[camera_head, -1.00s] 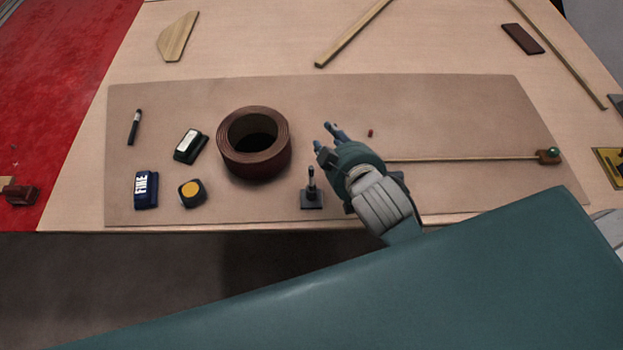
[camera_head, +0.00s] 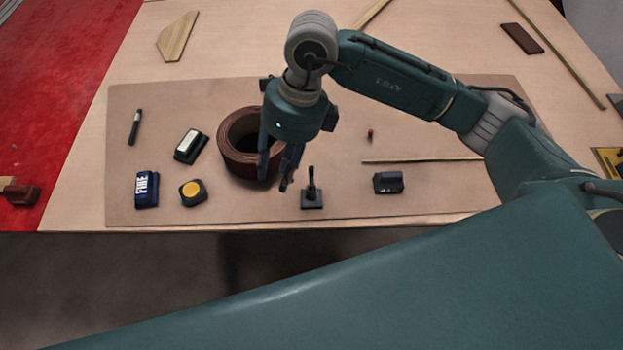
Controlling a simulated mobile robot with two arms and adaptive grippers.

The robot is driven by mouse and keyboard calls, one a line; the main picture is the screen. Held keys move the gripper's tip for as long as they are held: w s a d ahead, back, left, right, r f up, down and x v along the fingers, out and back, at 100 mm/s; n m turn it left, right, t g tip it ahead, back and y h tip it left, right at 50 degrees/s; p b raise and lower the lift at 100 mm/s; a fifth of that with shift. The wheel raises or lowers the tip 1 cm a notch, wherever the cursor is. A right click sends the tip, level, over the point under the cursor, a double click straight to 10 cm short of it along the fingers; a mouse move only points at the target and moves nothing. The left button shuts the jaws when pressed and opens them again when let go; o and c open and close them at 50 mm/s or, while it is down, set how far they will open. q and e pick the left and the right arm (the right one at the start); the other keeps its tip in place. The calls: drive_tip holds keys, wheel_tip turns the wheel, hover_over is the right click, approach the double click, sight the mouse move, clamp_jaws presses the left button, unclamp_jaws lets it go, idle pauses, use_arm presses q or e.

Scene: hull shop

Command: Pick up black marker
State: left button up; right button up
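The black marker (camera_head: 134,127) lies on the brown mat (camera_head: 330,95) near its left edge, pointing away from me. Nothing touches it. My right gripper (camera_head: 275,182) points down in front of the dark red coil (camera_head: 246,175) and hides part of it. Its two fingers are apart with nothing seen between them. It is well to the right of the marker. My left gripper is not in view.
Between marker and gripper are a black-and-white block (camera_head: 190,146), a blue FINE block (camera_head: 146,190) and a yellow-topped block (camera_head: 192,193). A small black stand (camera_head: 311,197) is right of my fingers. A dark block (camera_head: 388,183) lies further right.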

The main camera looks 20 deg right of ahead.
sight(312, 176)
drive_tip(key=w+d+h, duration=0.1)
drive_tip(key=d, duration=0.1)
drive_tip(key=w+d+h, duration=0.1)
drive_tip(key=d, duration=0.2)
drive_tip(key=w+d+h, duration=0.1)
drive_tip(key=d, duration=0.2)
drive_tip(key=shift+m+t, duration=0.4)
wheel_tip(312, 176, down, 4)
drive_tip(key=shift+s+r+p, duration=0.1)
drive_tip(key=shift+p, duration=0.55)
drive_tip(key=shift+f, duration=0.6)
drive_tip(key=shift+f+p, duration=0.35)
drive_tip(key=shift+p, duration=0.15)
wheel_tip(312, 176, down, 4)
drive_tip(key=shift+s+a+r+p, duration=0.1)
drive_tip(key=shift+a+r+p, duration=0.05)
drive_tip(key=shift+p, duration=0.65)
drive_tip(key=shift+f, duration=0.4)
clamp_jaws()
